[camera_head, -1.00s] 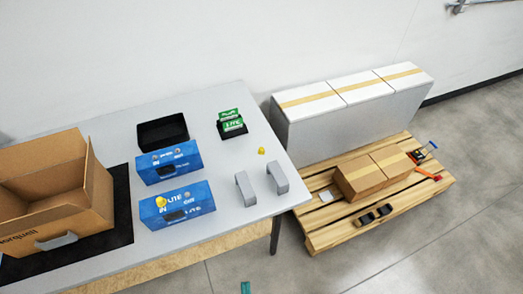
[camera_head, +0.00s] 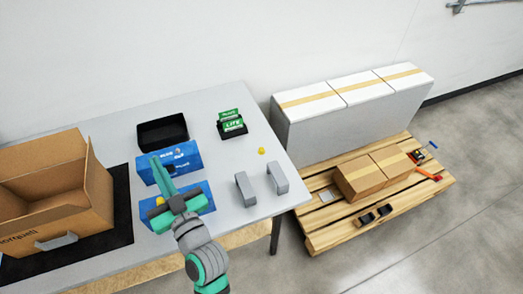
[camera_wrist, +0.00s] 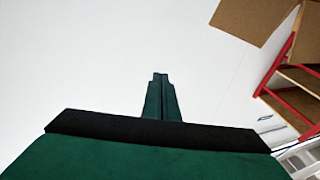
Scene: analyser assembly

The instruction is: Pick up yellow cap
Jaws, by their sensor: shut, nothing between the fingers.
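One yellow cap (camera_head: 262,151) lies on the grey table near its right side, below the green boxes. A second yellow cap (camera_head: 160,201) shows at the front blue box, partly beside my arm. My gripper (camera_head: 155,158) is above the blue boxes, left of the loose cap and well apart from it. Its green fingers are shut with nothing between them. In the wrist view the closed fingers (camera_wrist: 160,78) point at a plain white wall, and no cap shows there. My arm hides part of both blue boxes.
Two blue boxes (camera_head: 190,154) stand on the table (camera_head: 110,128), with a black tray (camera_head: 160,132) behind. Green boxes (camera_head: 232,124) are at the back right. Two grey handles (camera_head: 277,178) stand near the right edge. An open cardboard box (camera_head: 95,200) is at left. A pallet (camera_head: 320,235) stands right.

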